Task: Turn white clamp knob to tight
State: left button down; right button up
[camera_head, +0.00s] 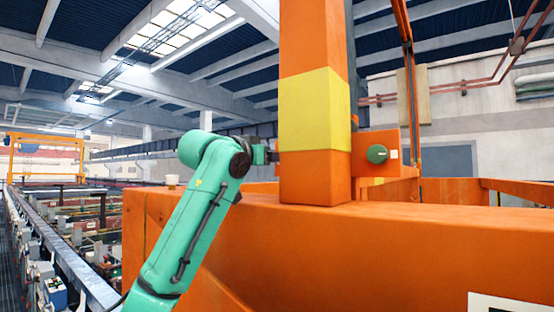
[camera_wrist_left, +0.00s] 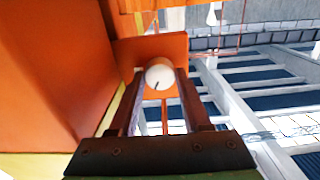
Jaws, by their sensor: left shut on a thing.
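The white clamp knob (camera_wrist_left: 159,71) is round with a short dark mark on its face. In the left wrist view it sits in front of an orange plate (camera_wrist_left: 128,52), between the tips of my left gripper's two fingers (camera_wrist_left: 160,88). The gripper is shut on the knob. In the head view my green left arm reaches up from the lower left, and its dark gripper (camera_head: 268,156) meets the left side of the orange post. I cannot make out the held knob there. My right gripper is not in view.
The orange post (camera_head: 314,178) with a yellow band rises from a wide orange beam (camera_head: 400,235). A dark green knob (camera_head: 377,154) is on a plate right of the post. A small white cylinder (camera_head: 172,181) stands at the beam's left. Open hall lies further left.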

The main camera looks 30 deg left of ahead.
pick_arm(q)
jog(key=shift+m, duration=1)
jog(key=m, duration=0.3)
jog(key=shift+m, duration=0.3)
jog(key=m, duration=0.4)
jog(key=shift+m, duration=1)
jog(key=shift+r, duration=0.1)
jog(key=shift+c, duration=1.8)
grip_release()
jog(key=shift+w, duration=0.3)
